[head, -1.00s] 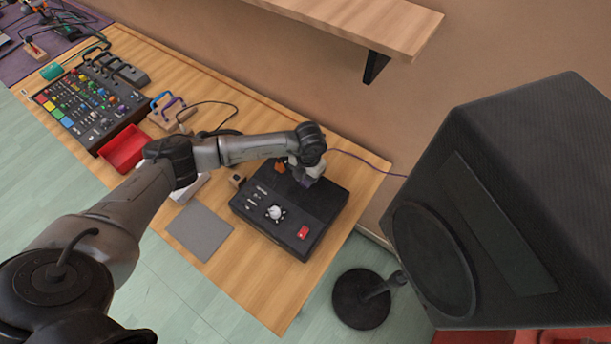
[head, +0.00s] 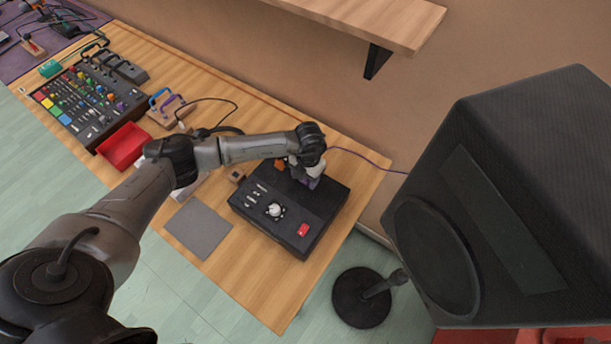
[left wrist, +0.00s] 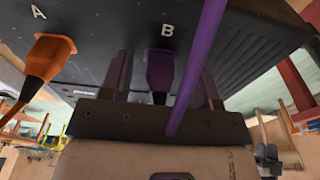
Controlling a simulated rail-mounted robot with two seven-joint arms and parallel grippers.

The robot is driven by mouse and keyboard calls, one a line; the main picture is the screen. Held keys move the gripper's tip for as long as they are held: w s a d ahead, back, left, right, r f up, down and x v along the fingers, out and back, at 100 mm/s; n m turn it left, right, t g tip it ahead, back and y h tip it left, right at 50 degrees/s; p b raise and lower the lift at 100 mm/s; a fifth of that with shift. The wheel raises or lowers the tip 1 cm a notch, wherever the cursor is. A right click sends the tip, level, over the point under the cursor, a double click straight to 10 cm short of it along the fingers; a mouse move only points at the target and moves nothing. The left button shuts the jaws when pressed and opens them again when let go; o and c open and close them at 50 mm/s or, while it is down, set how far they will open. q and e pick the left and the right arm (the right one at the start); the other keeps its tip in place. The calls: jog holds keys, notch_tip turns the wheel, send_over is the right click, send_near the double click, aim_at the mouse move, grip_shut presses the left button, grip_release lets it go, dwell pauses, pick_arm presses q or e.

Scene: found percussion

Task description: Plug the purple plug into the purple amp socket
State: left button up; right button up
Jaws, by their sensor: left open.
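The purple plug (left wrist: 160,68) is in the left wrist view, upright in line with the mark B on the black amp box (left wrist: 100,45). Its tip meets the box face at B and the purple socket itself is hidden behind it. A purple cable (left wrist: 195,65) runs from it. My left gripper (left wrist: 162,85) is open, one finger on each side of the plug, with gaps showing. In the head view my left gripper (head: 308,178) is at the back edge of the amp box (head: 285,225). My right gripper is in neither view.
An orange plug (left wrist: 50,58) sits at A beside the purple one. The purple cable (head: 365,158) trails right over the table. A large speaker (head: 500,200) stands right of the table, and a shelf (head: 370,20) hangs above. A grey mat (head: 198,228) lies left of the amp.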

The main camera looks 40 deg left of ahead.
pick_arm(q)
notch_tip(320, 180, up, 14)
jog(key=w, duration=0.1)
jog(key=shift+w, duration=0.3)
dwell(0.4)
jog(key=shift+a+f, duration=0.15)
